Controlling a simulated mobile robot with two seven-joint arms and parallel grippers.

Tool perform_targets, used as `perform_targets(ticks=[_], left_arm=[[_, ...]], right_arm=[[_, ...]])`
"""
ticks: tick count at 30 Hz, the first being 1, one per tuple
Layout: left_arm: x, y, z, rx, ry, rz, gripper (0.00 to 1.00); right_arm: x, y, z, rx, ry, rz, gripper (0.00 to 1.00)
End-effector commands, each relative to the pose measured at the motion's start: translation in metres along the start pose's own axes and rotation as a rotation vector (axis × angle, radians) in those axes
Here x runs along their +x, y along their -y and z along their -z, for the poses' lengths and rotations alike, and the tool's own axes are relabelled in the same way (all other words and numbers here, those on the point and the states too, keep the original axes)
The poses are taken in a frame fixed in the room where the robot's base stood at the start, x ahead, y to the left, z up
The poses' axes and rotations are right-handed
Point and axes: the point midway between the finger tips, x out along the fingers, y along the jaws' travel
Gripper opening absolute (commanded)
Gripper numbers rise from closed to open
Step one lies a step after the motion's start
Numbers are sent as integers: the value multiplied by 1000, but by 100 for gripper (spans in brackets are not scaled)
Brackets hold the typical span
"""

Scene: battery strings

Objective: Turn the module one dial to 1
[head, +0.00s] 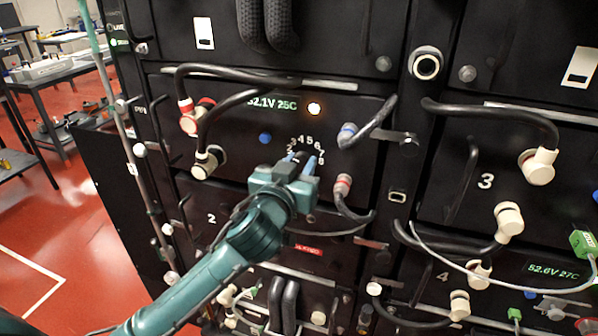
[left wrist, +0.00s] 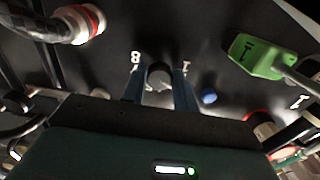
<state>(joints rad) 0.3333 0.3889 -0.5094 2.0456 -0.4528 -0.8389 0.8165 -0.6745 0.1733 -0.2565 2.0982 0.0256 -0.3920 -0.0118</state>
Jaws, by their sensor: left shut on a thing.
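I cannot tell where the dial points. My right gripper is not in view.
A blue button (head: 265,138) is left of the dial. Floor at left is open.

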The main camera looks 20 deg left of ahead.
Motion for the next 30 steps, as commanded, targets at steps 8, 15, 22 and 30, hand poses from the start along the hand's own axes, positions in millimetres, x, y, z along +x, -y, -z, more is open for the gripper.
perform_targets(ticks=[8, 15, 22, 30], left_arm=[[0, 0, -1, -264, 3, 2, 6], [0, 0, 0, -447, 3, 3, 6], [0, 0, 1, -562, 2, 3, 6], [0, 0, 0, -620, 0, 2, 6]], right_arm=[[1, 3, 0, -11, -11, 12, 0], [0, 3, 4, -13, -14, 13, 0], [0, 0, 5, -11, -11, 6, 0], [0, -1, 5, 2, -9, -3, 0]])
